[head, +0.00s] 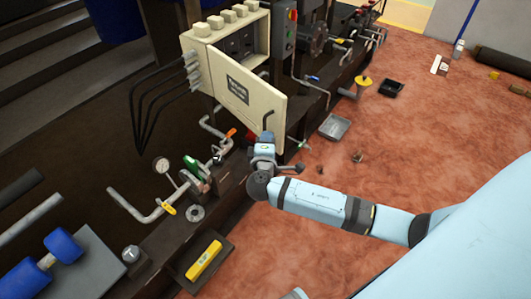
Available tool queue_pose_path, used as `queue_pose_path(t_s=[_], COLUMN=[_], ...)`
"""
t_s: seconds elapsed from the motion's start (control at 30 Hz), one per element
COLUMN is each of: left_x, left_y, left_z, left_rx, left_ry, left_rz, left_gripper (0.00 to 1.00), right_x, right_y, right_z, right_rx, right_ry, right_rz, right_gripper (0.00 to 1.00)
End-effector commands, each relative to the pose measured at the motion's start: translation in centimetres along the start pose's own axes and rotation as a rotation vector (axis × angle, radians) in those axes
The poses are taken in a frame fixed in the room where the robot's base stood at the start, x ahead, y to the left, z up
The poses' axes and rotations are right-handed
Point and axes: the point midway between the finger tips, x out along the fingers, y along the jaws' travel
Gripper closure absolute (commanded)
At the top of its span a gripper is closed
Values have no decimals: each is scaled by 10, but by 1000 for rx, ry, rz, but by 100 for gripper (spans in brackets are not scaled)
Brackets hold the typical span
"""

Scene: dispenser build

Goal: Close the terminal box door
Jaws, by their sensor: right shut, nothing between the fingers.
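The cream terminal box (200,55) stands on the dark bench at the upper middle, with cables running from its left side. Its door (262,100), with a dark label, hangs open and swings out toward the lower right. The dark inside of the box shows behind it. My right gripper (267,134) is shut and empty at the door's lower edge, near its free side. I cannot tell whether it touches the door.
Pipes, a gauge (161,166) and valves with coloured handles line the bench left of my right gripper. A yellow block (204,260) lies in a dark tray in front. A grey tray (335,127) and small parts lie on the reddish floor, mostly open to the right.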

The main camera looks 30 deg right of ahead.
Motion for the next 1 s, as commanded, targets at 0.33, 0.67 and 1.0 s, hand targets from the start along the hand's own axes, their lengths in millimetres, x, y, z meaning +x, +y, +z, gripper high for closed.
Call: queue_pose_path(t_s=[0.33, 0.67, 1.0], left_x=[0, 0, 4], left_y=[0, -1, -1], left_z=[0, 0, 6], left_rx=[0, 1, -1], left_ry=[2, 2, 3], left_rz=[0, 0, 2], left_gripper=[51, 51, 51], right_x=[31, 32, 47], right_y=[-1, -1, -3], right_z=[27, 28, 47], right_rx=[-1, 0, -3], right_ry=[1, 1, 50], right_rz=[-1, -3, 0], right_gripper=[100, 100, 100])
